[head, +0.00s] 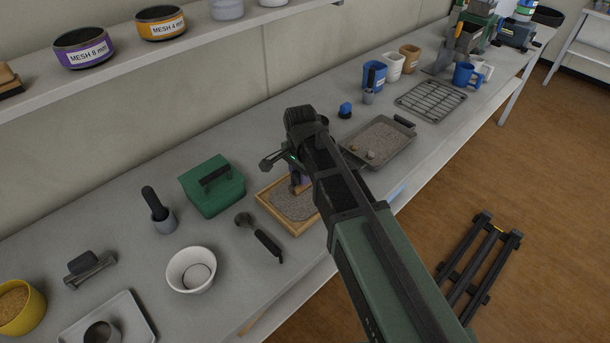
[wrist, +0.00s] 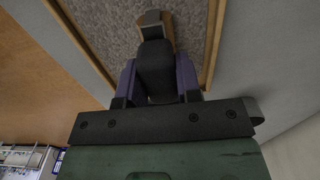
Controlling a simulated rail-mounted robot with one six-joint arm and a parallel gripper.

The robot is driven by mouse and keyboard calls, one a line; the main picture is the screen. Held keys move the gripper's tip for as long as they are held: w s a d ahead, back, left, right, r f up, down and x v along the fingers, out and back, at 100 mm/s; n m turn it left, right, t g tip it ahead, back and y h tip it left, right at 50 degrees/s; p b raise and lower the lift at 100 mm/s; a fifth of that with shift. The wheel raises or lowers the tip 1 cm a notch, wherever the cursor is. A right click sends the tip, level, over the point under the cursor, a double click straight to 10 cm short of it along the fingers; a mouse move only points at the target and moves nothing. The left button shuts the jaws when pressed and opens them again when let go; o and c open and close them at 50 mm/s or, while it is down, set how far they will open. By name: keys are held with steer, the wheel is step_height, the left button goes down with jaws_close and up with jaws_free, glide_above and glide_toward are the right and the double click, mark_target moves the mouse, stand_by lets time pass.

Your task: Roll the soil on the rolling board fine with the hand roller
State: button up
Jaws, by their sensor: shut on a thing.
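The rolling board (head: 263,198) is a shallow wooden-framed board with grey-brown soil (head: 288,203) spread across it. The soil and the board's wooden edge also show in the wrist view (wrist: 214,45). My gripper (head: 297,180) is over the far right part of the board, partly hidden by my arm in the head view. In the wrist view its purple fingers (wrist: 158,80) are shut on the dark handle of the hand roller (wrist: 154,65). The roller's wooden part shows beyond the handle, over the soil. I cannot tell whether it touches the soil.
A green box (head: 213,185) stands behind and left of the board. A black-handled scoop (head: 258,238) and white bowl (head: 190,270) lie to the left. A shelf (head: 215,35) runs above.

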steer(key=shift+w+a+f, duration=0.1)
steer(key=shift+w+a, duration=0.85)
steer(key=shift+w, duration=0.2)
steer(key=shift+s+d, duration=1.5)
steer(key=shift+s, duration=0.3)
steer(key=shift+s+d, duration=1.45)
steer(key=shift+s, duration=0.3)
steer(key=shift+w+a, duration=1.5)
steer(key=shift+w, duration=0.3)
steer(key=shift+w+a, duration=1.45)
steer(key=shift+w, duration=0.3)
steer(key=shift+s+d, duration=0.95)
steer(key=shift+s, duration=0.25)
steer(key=shift+s+d, duration=1)
steer(key=shift+s, duration=0.15)
steer(key=shift+s+d, duration=0.95)
steer(key=shift+s, duration=0.25)
